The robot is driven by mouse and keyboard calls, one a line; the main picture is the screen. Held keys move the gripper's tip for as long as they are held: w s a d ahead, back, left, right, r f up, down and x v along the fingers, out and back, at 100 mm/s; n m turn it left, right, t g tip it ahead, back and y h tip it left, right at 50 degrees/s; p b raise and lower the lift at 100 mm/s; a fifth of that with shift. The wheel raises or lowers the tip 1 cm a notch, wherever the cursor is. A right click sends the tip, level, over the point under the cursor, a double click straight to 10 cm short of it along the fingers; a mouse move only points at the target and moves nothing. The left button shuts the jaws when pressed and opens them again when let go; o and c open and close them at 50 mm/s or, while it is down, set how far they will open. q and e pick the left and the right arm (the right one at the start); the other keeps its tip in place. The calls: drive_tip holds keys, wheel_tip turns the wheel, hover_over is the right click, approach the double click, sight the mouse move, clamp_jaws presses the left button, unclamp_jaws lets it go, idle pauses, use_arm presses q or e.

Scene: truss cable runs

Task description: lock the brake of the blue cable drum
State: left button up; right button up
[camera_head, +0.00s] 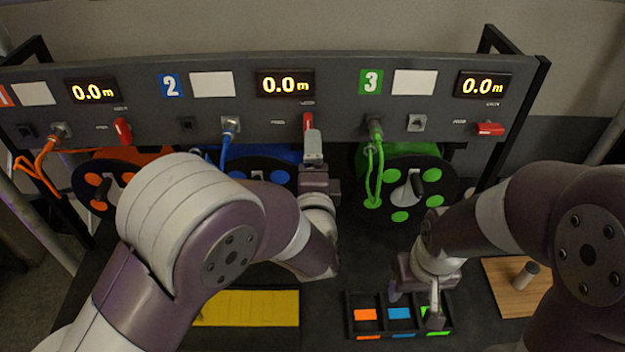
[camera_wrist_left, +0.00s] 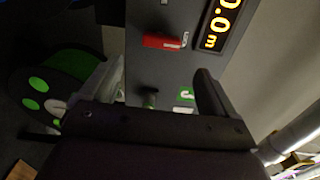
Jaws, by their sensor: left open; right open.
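The blue cable drum (camera_head: 278,155) sits under station 2 of the grey panel, largely hidden behind my left arm. Its red brake lever (camera_head: 308,121) stands upright on the panel, below and right of the middle 0.0 m display. The lever also shows in the left wrist view (camera_wrist_left: 165,41), lying sideways in that turned picture. My left gripper (camera_head: 313,148) is open just below the lever. In the left wrist view the lever appears between and beyond the open fingers (camera_wrist_left: 160,70); I cannot tell whether they touch it. My right gripper (camera_head: 416,298) is open, low over the black tray.
The orange station's red lever (camera_head: 123,131) is near upright; the green station's lever (camera_head: 490,129) lies sideways. The green drum (camera_head: 400,185) stands right of my left gripper. The black tray (camera_head: 348,322) has coloured compartments. A wooden board (camera_head: 505,285) and yellow strip (camera_head: 250,308) lie on the table.

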use_arm(q)
drive_tip(key=s, duration=0.4)
drive_tip(key=shift+b, duration=0.35)
drive_tip(key=s+d+f+n+g+h+b, duration=0.1)
drive_tip(key=s+f+n+g+h, duration=0.1)
drive_tip(key=s+f+n+g, duration=0.45)
drive_tip(key=s+d+f+n+g+h+b, duration=0.15)
drive_tip(key=f+g, duration=0.25)
drive_tip(key=f, duration=0.5)
drive_tip(key=s+a+f+n+g+y+b, duration=0.1)
drive_tip(key=s+a+f+n+g+b, duration=0.1)
drive_tip(key=a, duration=0.9)
drive_tip(key=s+a+f+n+g+y+b, duration=0.2)
drive_tip(key=s+a+f+n+g, duration=0.1)
drive_tip(key=s+a+n, duration=0.3)
drive_tip(key=a+n+g, duration=0.1)
drive_tip(key=a+n, duration=0.1)
drive_tip(key=a, duration=0.2)
drive_tip(key=shift+a+b, duration=0.3)
drive_tip(key=shift+a, duration=0.05)
